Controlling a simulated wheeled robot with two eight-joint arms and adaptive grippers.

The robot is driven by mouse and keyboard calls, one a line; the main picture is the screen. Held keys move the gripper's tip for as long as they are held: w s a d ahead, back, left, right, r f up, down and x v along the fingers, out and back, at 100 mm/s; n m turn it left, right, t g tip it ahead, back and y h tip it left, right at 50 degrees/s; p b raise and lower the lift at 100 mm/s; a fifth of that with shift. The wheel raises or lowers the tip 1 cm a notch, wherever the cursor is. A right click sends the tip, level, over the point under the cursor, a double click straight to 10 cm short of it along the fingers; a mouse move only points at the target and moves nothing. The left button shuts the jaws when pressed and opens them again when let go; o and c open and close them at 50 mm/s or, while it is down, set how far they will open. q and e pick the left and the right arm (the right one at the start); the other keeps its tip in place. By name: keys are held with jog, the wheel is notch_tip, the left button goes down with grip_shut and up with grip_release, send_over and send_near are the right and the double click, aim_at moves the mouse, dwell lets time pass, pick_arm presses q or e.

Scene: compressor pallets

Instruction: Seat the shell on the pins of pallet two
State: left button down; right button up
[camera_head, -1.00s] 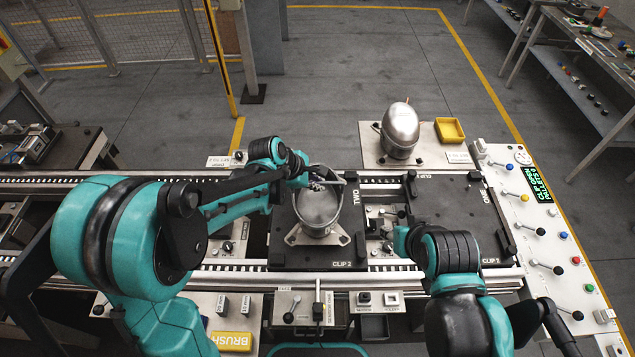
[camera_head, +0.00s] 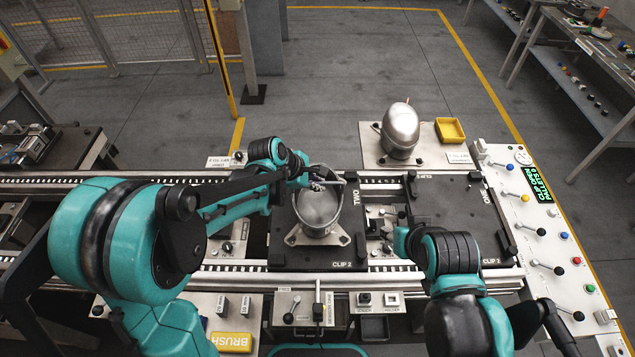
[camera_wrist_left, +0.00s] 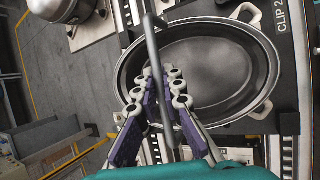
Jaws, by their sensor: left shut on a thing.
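The shell (camera_head: 318,212) is an open oval metal bowl with pale bracket ears near its base. It is over pallet two (camera_head: 345,258), a dark plate marked TWO and CLIP 2. In the left wrist view the shell (camera_wrist_left: 215,65) fills the upper right. My left gripper (camera_head: 322,184) is at the shell's far side. In the left wrist view its purple-backed fingers (camera_wrist_left: 163,100) are shut on a grey bar (camera_wrist_left: 153,55) that crosses the shell's opening. The pins are hidden, so I cannot tell if the shell touches them. My right gripper's fingers do not show.
A rounded metal dome (camera_head: 400,128) stands on a pale plate behind the line, beside a yellow tray (camera_head: 450,130). Pallet one (camera_head: 470,215) is at the right. A control panel (camera_head: 545,235) with levers and a green-lettered display borders the right side.

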aim_at(318, 205)
pick_arm(q)
jog(key=shift+f+b, duration=1.6)
jog(key=shift+f, duration=0.2)
jog(key=c, duration=1.6)
grip_release()
jog(key=shift+r, duration=0.1)
jog(key=v, duration=1.2)
jog(key=s+a+f+m+t+y+b, duration=0.1)
jog(key=s+a+m, duration=0.3)
jog(key=s+m, duration=0.1)
jog(key=s+a+f+m+t+y+b, duration=0.1)
jog(key=s+a+f+m+y+b, duration=0.1)
jog(key=s+a+m, duration=0.2)
jog(key=s+a+f+m+t+y+b, duration=0.1)
jog(key=s+a+f+m+y, duration=0.1)
jog(key=s+a+m, duration=0.2)
jog(key=shift+s+a+m, duration=0.2)
jog(key=shift+s+m, duration=0.75)
jog(key=shift+m, duration=0.05)
jog(key=shift+s+a+m, duration=0.15)
jog(key=shift+s+m, duration=0.75)
jog(key=shift+m, duration=0.1)
